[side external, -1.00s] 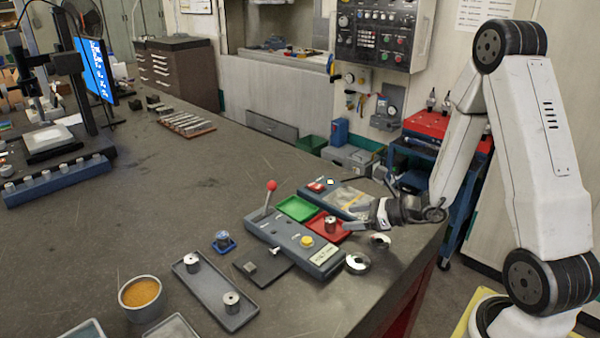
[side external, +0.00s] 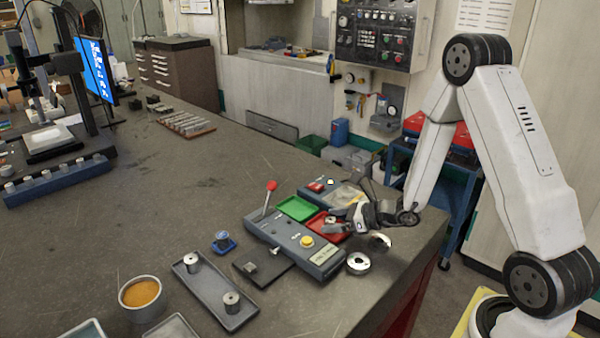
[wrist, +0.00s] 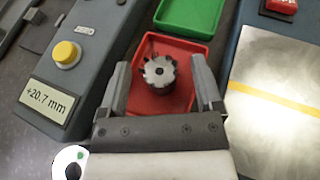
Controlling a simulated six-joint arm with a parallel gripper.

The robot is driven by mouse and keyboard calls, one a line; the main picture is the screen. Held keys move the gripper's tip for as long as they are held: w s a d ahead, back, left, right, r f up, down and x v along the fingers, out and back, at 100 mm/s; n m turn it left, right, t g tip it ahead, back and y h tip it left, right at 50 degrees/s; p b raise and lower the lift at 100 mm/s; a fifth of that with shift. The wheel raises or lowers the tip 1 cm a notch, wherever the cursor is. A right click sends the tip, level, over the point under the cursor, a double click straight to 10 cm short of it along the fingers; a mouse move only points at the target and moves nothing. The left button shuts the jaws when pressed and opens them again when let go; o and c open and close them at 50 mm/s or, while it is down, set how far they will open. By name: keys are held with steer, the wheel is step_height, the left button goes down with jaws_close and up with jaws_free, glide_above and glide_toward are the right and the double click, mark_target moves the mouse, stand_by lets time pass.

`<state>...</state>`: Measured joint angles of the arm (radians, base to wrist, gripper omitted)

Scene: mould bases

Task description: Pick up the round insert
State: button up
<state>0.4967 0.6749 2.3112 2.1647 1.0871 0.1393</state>
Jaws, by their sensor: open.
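A round metal piece with a notched rim and a small centre hole, which looks like the round insert (wrist: 158,72), stands in the red tray (wrist: 180,108). My gripper (wrist: 161,66) is open in the wrist view, with one finger on each side of the piece. A gap shows between each finger and the piece, and nothing is held. In the side external view my gripper (side external: 336,222) is low over the red tray (side external: 315,222) and largely hides the piece.
A green tray (side external: 297,208) adjoins the red one. A grey box with a yellow button (side external: 307,241) and red-knobbed lever (side external: 271,186) stands in front. A grey tray (side external: 210,290) holds two metal cylinders.

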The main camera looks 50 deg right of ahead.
mark_target(334, 220)
stand_by(0.3)
jaws_close()
steer(key=shift+r, duration=0.2)
step_height(334, 220, up, 10)
steer(key=shift+f, duration=0.15)
stand_by(0.9)
stand_by(0.5)
